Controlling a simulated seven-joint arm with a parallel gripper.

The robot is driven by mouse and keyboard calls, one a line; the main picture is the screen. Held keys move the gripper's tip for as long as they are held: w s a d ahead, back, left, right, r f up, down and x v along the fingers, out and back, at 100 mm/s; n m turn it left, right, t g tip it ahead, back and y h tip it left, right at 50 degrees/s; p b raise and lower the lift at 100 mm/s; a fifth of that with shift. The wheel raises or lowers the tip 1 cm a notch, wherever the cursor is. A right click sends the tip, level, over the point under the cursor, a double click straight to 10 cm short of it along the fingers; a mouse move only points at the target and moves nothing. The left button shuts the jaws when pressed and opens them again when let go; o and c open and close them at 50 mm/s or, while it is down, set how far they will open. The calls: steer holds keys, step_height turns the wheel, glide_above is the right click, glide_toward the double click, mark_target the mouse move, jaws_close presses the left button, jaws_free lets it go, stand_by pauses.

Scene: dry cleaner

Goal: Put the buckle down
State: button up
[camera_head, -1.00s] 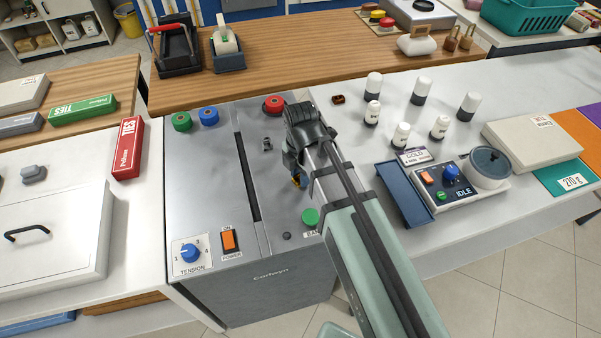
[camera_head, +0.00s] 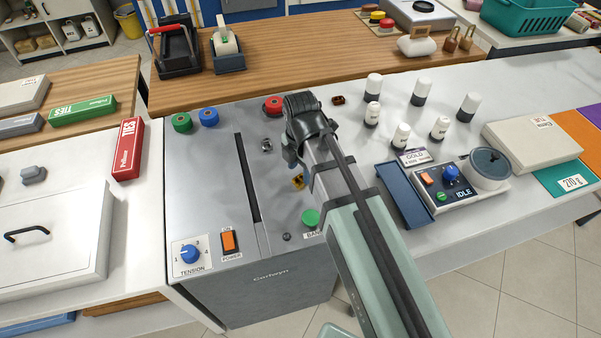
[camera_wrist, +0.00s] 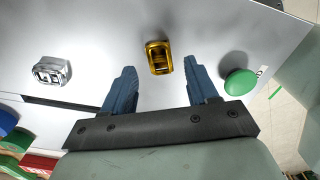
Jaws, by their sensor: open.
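A gold buckle (camera_head: 298,182) lies on the grey top of the tension machine (camera_head: 210,150), left of my arm. In the wrist view the gold buckle (camera_wrist: 158,57) sits just beyond and between the two blue fingertips, and no finger visibly grips it. My gripper (camera_wrist: 160,82) is open and empty. In the head view its fingers are hidden behind the arm's dark wrist. A silver buckle (camera_head: 267,146) lies on the same top, farther back; it also shows at the left in the wrist view (camera_wrist: 50,72).
A green button (camera_head: 310,217) stands near the gold buckle, to the right in the wrist view. A long dark slot (camera_head: 247,178) runs along the machine top. A blue tray (camera_head: 405,196) lies to the right.

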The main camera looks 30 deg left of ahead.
mark_target(301, 179)
step_height(301, 179, up, 9)
stand_by(0.5)
